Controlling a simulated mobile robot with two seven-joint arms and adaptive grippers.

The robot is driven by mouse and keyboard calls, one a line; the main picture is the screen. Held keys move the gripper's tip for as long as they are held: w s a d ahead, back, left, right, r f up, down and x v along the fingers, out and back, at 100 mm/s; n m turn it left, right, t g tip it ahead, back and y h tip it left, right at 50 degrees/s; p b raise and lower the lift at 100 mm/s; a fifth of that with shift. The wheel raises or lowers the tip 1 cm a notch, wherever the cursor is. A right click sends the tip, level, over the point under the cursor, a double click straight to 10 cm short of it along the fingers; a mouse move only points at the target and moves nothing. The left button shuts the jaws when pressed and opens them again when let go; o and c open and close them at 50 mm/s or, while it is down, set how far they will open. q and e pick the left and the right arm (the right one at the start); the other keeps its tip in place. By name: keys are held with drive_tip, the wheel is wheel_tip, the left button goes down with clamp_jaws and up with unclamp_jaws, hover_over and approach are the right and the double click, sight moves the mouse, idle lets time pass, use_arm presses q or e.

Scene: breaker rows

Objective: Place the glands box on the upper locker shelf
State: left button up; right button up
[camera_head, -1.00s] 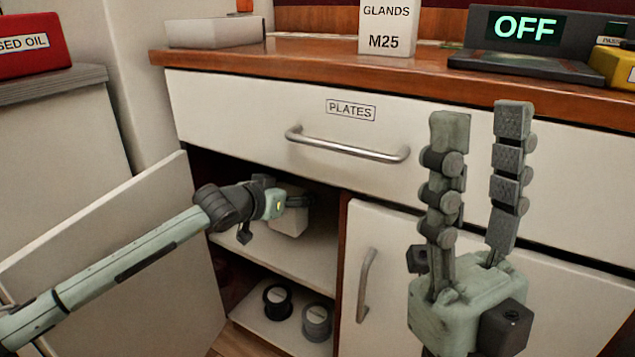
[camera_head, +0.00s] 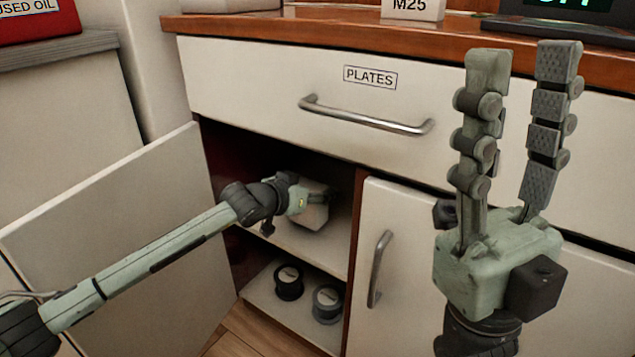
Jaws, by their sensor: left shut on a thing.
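A white box labelled GLANDS M25 (camera_head: 413,10) stands on the wooden counter, cut off by the top edge of the view. My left gripper (camera_head: 312,199) reaches into the open locker and is shut on a plain pale box (camera_head: 315,216). No label shows on this box, and the gripper partly covers it. It is at the upper locker shelf (camera_head: 293,236); I cannot tell whether it rests on it. My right gripper (camera_head: 533,58) is open and empty, fingers pointing up, in front of the counter at the right.
The open locker door (camera_head: 120,245) stands to the left, behind my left arm. Two round spools, one black (camera_head: 289,281) and one grey (camera_head: 327,303), stand on the lower shelf. The PLATES drawer (camera_head: 250,85) above and the right-hand door (camera_head: 410,240) are shut.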

use_arm(q)
drive_tip(key=shift+f, duration=0.35)
drive_tip(key=shift+f+b, duration=0.65)
drive_tip(key=shift+b, duration=0.2)
drive_tip(key=o, duration=1.6)
drive_tip(key=shift+c, duration=0.2)
